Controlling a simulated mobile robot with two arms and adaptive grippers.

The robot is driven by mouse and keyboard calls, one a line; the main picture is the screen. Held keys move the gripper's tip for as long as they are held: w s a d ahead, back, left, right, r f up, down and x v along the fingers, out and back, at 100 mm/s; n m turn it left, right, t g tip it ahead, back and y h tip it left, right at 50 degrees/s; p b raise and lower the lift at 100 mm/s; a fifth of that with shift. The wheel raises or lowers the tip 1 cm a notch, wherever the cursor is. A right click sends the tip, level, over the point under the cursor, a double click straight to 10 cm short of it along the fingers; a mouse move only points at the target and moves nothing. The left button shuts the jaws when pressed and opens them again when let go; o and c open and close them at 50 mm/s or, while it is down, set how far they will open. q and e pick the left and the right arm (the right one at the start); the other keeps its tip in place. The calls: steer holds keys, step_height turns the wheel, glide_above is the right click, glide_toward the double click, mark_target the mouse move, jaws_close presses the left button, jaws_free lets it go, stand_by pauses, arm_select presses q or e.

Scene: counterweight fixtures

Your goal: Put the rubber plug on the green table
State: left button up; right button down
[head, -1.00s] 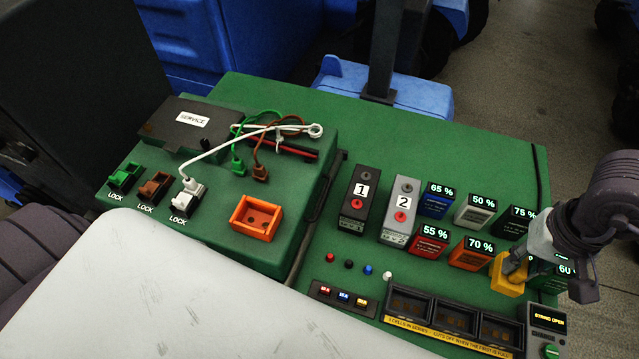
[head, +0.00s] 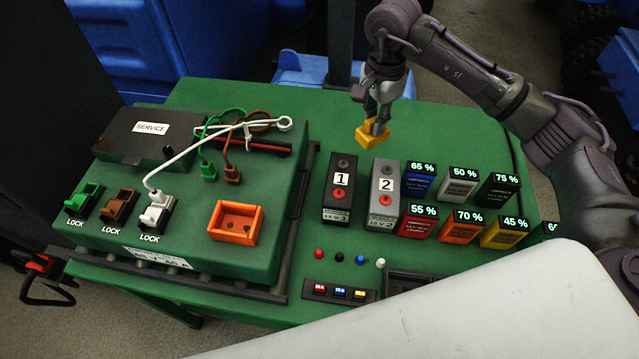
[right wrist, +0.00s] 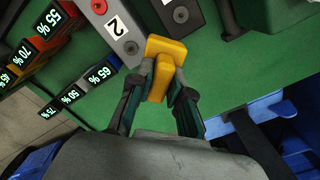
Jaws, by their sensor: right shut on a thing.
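The rubber plug (head: 371,135) is a yellow T-shaped piece, seen in the head view just above the back of the green table (head: 270,95). My right gripper (head: 377,122) is shut on it. In the right wrist view the plug (right wrist: 166,50) sits between the two fingertips (right wrist: 163,80), its wide head beyond them. It is close to the back end of grey module 2; I cannot tell whether it touches the table. My left gripper is not in view.
Black module 1 (head: 341,185) and grey module 2 (head: 382,190) stand in front of the plug. Several percent-marked blocks (head: 458,187) are to their right. A green service box (head: 180,250) with cables and an orange socket (head: 235,222) is at left. The table's back strip is bare.

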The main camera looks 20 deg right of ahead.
steer(key=d+f+m, duration=0.2)
steer(key=f, duration=0.1)
steer(key=w+d+f+m, duration=0.1)
steer(key=d+f+m, duration=0.1)
steer(key=f+m, duration=0.1)
steer(key=d+f+m, duration=0.2)
steer(key=f+m, duration=0.1)
steer(key=f, duration=0.2)
steer(key=shift+w+d, duration=0.3)
steer(key=shift+w, duration=0.1)
step_height(320, 180, down, 4)
steer(key=shift+r+p, duration=0.15)
steer(key=shift+p, duration=0.25)
steer(key=shift+f, duration=0.2)
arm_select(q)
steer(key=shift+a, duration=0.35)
arm_select(e)
steer(key=shift+f, duration=0.1)
steer(key=shift+f+b, duration=0.15)
steer(key=shift+b, duration=0.15)
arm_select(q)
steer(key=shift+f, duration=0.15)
arm_select(e)
steer(key=c, duration=1.4)
jaws_free()
steer(key=shift+o, duration=0.2)
